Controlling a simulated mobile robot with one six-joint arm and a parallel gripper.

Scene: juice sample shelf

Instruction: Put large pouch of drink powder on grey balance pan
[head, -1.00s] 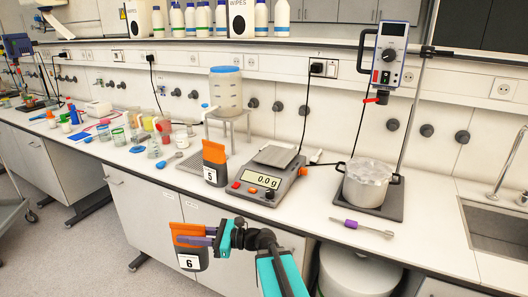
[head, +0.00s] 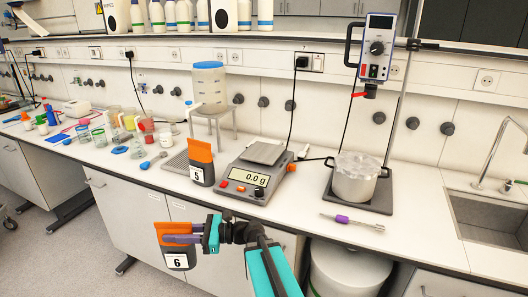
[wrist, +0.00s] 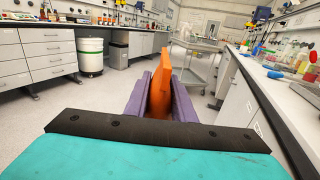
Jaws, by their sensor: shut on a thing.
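An orange and dark grey pouch marked 6 (head: 176,257) is held in my gripper (head: 182,239), in front of and below the bench edge. The purple fingers are shut on its orange upper part, which also shows in the wrist view (wrist: 159,82). The grey balance pan (head: 264,152) is empty, on top of a grey balance (head: 255,175) reading 0.0 g. A similar pouch marked 5 (head: 201,158) stands upright on the bench, left of the balance.
A drink dispenser (head: 209,88) on a stand is behind pouch 5. A pot (head: 355,183) under a stirrer and a purple-handled tool (head: 345,220) are right of the balance. Several beakers and bottles crowd the left bench. A sink (head: 490,225) is at right.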

